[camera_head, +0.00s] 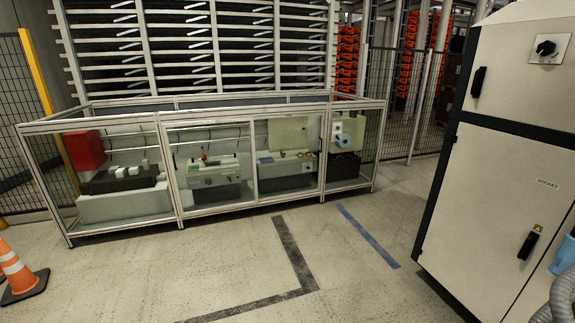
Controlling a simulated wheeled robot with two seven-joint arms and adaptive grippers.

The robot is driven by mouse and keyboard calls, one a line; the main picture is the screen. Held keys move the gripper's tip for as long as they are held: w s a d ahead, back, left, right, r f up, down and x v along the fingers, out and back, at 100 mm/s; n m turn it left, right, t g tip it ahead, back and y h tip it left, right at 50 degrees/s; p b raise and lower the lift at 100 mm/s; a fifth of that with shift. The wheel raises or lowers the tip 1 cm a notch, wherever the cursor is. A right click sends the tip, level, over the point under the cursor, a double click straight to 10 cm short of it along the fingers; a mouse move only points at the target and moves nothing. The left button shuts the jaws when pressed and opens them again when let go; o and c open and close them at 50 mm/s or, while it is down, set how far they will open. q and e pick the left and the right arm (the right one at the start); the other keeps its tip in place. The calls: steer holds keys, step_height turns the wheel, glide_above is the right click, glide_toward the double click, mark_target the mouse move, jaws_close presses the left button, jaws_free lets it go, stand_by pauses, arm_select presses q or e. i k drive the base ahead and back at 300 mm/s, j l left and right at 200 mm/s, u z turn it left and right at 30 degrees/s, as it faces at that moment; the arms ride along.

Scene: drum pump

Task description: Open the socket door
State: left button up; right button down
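The socket door (490,205) is the large pale lower panel of the cabinet at the right of the head view. It carries a small label reading "SOCKET" and looks shut. Its black handle (528,244) sits low, near the right side of the door. Neither of my grippers is in view.
The cabinet's upper panel (515,85) has its own black handle (478,82) and a black knob (546,48). A blue part (567,252) and a grey ribbed hose (562,298) show at the right edge. A glass-walled enclosure (248,120) stands behind clear floor; an orange cone (17,270) is left.

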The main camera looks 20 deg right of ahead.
mark_target(504, 199)
steer(key=i+j+z, duration=0.1)
steer(key=i+z, duration=0.25)
steer(key=i, duration=0.45)
steer(key=i+z, duration=1)
steer(key=z, duration=0.15)
steer(key=i+j+z, duration=0.1)
steer(key=i+z, duration=0.15)
steer(key=z, duration=0.2)
steer(key=i+z, duration=0.15)
steer(key=z, duration=0.3)
steer(key=i+j+z, duration=0.1)
steer(key=z, duration=0.3)
steer(key=i+z, duration=0.25)
steer(key=z, duration=0.2)
steer(key=i+j+z, duration=0.2)
steer(key=z, duration=0.25)
steer(key=i+j+z, duration=0.35)
steer(key=k+l, duration=0.05)
